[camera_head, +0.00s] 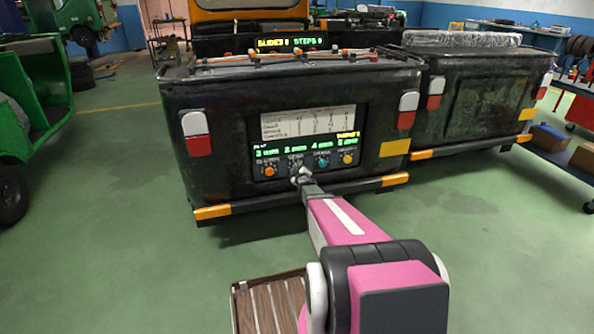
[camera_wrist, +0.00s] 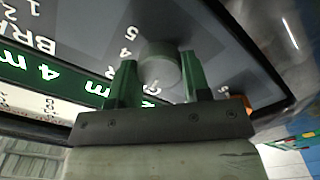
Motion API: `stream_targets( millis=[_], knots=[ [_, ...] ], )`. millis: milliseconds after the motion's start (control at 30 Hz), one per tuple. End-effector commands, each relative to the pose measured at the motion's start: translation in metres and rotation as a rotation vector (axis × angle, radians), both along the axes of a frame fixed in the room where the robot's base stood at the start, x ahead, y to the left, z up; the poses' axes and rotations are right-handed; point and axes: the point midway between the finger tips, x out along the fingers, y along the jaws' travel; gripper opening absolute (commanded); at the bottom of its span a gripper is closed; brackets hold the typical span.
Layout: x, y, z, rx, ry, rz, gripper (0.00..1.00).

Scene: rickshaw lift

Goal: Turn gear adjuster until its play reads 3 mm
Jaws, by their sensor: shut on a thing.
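The rear panel (camera_head: 310,138) of a dark rickshaw carries a row of adjuster knobs under green play readings. The readings look like 3 mm, 2 mm (camera_head: 294,150), 4 mm and 5 mm from left to right. The gear adjuster, second from left, is a round grey knob (camera_wrist: 160,64), mostly hidden by my gripper in the head view. My gripper (camera_head: 302,175) reaches the panel there. In the wrist view its green fingers (camera_wrist: 157,78) stand either side of the grey knob and are shut on it.
The orange clutch knob (camera_head: 268,170) sits left of my gripper, the teal brake knob (camera_head: 321,161) and yellow knob (camera_head: 347,158) right. An orange-ended bumper (camera_head: 213,212) juts below. A second dark rickshaw (camera_head: 490,90) stands right, a green vehicle (camera_head: 30,120) left. Green floor between is clear.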

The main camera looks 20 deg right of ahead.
Motion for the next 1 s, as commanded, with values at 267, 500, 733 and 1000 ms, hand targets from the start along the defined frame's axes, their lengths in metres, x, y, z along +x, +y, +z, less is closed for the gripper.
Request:
stream_targets(
  millis=[267,500,733,1000],
  knots=[
    [-0.0004,-0.0004,0.0,0.215,0.001,0.001,0.2],
    [-0.0005,-0.0008,0.0002,0.392,0.001,0.0,0.2],
    [-0.0006,-0.0012,0.0002,0.509,0.001,0.0,0.2],
    [-0.0007,-0.0013,0.0002,0.567,0.001,0.0,0.2]
  ],
)
